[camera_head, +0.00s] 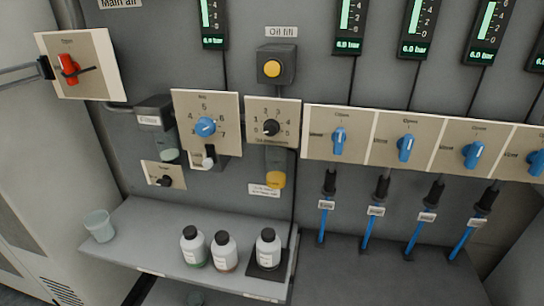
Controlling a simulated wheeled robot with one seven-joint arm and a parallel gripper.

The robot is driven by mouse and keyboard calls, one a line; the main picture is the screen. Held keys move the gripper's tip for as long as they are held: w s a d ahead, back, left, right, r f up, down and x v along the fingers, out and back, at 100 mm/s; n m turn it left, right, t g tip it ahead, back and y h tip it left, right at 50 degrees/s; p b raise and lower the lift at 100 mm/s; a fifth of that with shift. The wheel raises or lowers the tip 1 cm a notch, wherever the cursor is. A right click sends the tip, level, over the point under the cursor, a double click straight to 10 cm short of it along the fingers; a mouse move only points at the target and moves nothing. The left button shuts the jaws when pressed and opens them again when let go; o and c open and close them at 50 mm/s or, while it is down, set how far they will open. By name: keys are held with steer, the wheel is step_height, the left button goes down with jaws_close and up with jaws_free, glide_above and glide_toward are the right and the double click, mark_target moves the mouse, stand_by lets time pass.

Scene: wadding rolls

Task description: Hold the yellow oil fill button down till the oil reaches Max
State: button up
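The yellow oil fill button (272,68) is a round button on a dark box (289,65) on the grey panel, at the upper middle. A label reading "Oil fill" (281,32) is above it. Nothing touches or covers the button. Below the dial plate under it, a small container with yellow contents (276,179) is partly hidden by the plate above. A small label (264,190) is by it, its print too small to read. I cannot make out a Max mark or the exact level. My gripper is not in view.
Two dial plates with a blue knob (205,127) and a black knob (270,128) stand below the button. Blue valve knobs (339,141) line the right. Bottles (194,247) and a cup (99,226) stand on the shelf (150,240). A red switch (68,69) is upper left.

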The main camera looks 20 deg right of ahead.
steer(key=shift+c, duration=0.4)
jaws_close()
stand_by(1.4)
